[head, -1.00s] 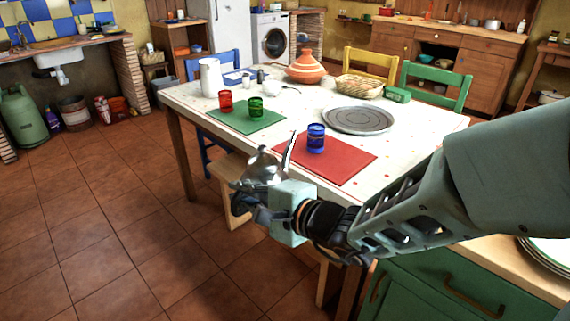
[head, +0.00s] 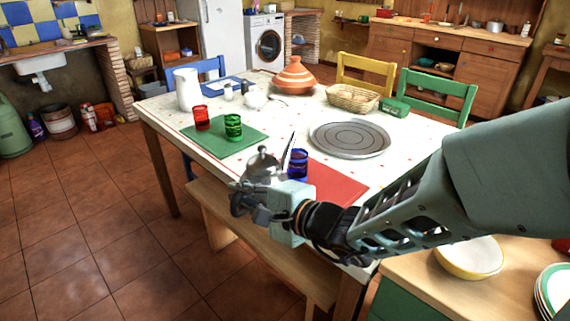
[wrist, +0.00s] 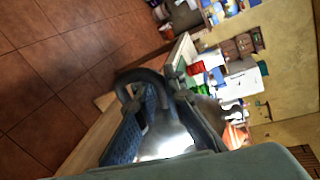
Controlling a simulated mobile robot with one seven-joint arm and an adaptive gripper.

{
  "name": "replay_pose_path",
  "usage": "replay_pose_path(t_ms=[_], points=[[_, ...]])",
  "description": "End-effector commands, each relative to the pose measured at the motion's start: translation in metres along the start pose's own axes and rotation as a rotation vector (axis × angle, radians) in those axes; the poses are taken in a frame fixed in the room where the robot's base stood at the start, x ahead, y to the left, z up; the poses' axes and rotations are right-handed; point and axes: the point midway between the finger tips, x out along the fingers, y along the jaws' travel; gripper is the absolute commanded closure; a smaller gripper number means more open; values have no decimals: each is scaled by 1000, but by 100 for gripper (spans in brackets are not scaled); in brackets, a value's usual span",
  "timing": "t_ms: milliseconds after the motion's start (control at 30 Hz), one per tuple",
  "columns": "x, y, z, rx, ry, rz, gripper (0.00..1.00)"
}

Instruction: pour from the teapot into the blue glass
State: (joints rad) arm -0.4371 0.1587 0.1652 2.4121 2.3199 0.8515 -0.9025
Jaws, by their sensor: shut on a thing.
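The silver teapot (head: 262,165) is held in my gripper (head: 252,192), at the near edge of the white table. It looks roughly upright, its long thin spout rising to the right. In the wrist view the shiny teapot (wrist: 168,138) and its dark handle sit between my gripper's fingers (wrist: 160,120). The blue glass (head: 298,166) stands upright on the red mat (head: 340,184), just right of the teapot in the head view. The spout overlaps the glass's left side there; their true gap is hard to judge. The teapot and my wrist hide part of the mat.
A green glass (head: 233,127) and a red glass (head: 202,118) stand at the green mat (head: 246,141). A grey round plate (head: 350,139) lies behind the red mat. A wooden bench (head: 260,245) runs along the table's near side. A yellow bowl (head: 470,258) is at right.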

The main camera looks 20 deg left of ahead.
Motion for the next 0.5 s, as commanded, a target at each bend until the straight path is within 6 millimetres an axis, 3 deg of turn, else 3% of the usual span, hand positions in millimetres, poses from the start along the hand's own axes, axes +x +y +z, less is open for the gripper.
replay_pose_path(t_ms=[500], points=[[-4,-17,5,75,-19,15,100]])
